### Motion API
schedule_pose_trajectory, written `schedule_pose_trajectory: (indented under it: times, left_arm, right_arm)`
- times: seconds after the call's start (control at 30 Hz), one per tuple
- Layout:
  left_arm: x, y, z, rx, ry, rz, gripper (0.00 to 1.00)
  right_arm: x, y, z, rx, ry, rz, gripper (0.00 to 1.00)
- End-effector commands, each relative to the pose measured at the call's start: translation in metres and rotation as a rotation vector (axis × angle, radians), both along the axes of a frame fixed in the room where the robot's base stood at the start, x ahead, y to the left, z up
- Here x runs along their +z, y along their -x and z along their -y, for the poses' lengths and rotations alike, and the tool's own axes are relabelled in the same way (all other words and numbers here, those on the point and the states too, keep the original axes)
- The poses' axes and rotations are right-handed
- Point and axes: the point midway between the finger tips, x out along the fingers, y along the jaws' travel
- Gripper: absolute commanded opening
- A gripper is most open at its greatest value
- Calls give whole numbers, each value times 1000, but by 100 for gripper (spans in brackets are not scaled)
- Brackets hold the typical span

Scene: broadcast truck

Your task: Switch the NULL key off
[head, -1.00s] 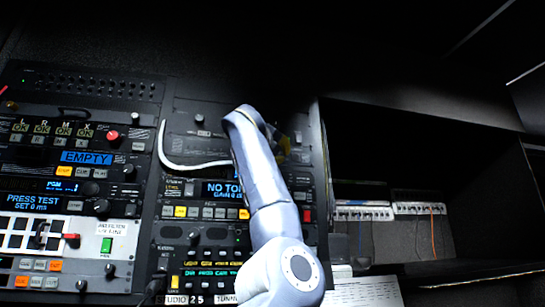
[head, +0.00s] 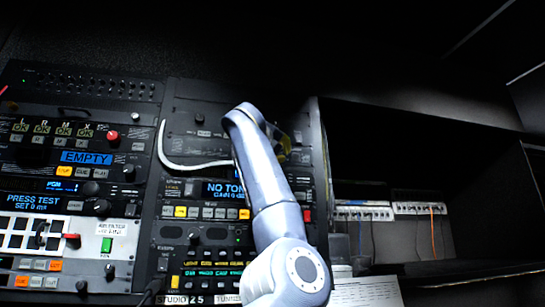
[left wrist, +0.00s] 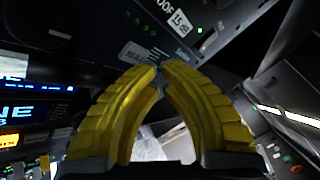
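A panel in the middle rack has a blue display (head: 224,189) reading "NO TON", cut off by my arm. Below it is a row of keys (head: 207,213), some lit yellow and some pale. My left gripper (head: 284,148) is at the upper right of this rack, mostly hidden behind my arm. In the left wrist view, its yellow fingers (left wrist: 160,70) curve together, tips almost meeting, with nothing visible between them. Part of a lit display (left wrist: 35,112) shows at left there. My right gripper is not in view.
A white cable (head: 185,165) loops across the middle rack's upper panel. The left rack has an "EMPTY" display (head: 87,157), a red knob (head: 113,136) and a green switch (head: 107,245). A dark shelf with patch strips (head: 420,209) and a white paper sheet (head: 368,291) lie right.

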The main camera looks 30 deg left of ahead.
Motion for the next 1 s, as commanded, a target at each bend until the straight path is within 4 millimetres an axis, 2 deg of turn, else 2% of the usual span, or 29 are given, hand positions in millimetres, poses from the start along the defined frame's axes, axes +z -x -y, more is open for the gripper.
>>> schedule_pose_trajectory:
  times: [0.47, 1.0]
  left_arm:
    - [0, 4, 5, 0, 0, 0, 0]
    - [0, 32, 35, -1, 0, 1, 0]
  right_arm:
    - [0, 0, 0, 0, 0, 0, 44]
    - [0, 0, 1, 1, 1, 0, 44]
